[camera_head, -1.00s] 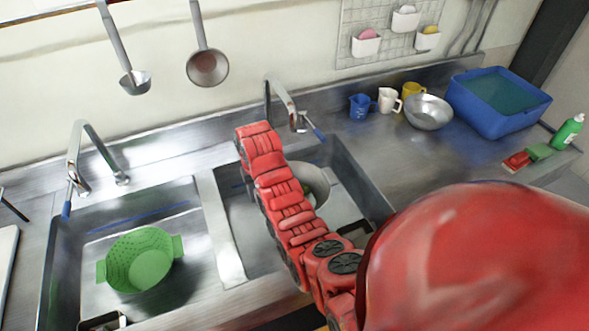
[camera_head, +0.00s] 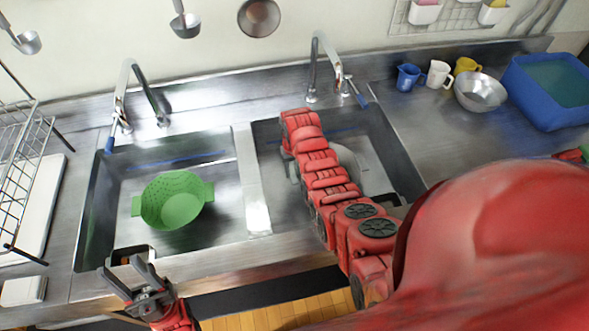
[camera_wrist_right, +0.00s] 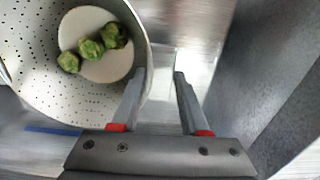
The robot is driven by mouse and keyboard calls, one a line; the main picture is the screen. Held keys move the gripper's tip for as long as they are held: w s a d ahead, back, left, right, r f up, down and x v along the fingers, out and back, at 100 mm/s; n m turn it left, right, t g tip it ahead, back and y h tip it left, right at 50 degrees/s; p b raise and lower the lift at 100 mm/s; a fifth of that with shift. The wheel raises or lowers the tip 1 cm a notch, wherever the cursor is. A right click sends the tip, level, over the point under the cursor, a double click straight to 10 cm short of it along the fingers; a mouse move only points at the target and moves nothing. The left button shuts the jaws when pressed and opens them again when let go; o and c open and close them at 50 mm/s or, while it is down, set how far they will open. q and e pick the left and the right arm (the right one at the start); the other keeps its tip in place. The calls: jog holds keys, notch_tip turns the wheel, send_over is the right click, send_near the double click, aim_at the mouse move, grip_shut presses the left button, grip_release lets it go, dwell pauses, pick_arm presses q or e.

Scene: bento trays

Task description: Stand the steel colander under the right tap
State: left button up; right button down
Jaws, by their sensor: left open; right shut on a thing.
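The steel colander (camera_head: 350,160) is in the right sink in the head view, partly hidden behind my right arm. The right wrist view shows the perforated colander (camera_wrist_right: 40,95) from above, with several green sprout-like pieces (camera_wrist_right: 92,48) inside. My right gripper (camera_wrist_right: 158,72) is at the colander's side, shut on its edge; the exact grip is hard to see. The right tap (camera_head: 325,65) stands behind the right sink; how its spout lines up with the colander is unclear. My left gripper (camera_head: 124,268) is open and empty by the front counter edge.
A green colander (camera_head: 173,200) sits in the left sink, below the left tap (camera_head: 125,95). A divider (camera_head: 250,185) separates the sinks. Cups (camera_head: 438,74), a steel bowl (camera_head: 480,92) and a blue tub (camera_head: 550,95) stand right. A wire rack (camera_head: 22,145) stands left.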

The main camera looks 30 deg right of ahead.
jog(key=shift+c, duration=2.1)
grip_release()
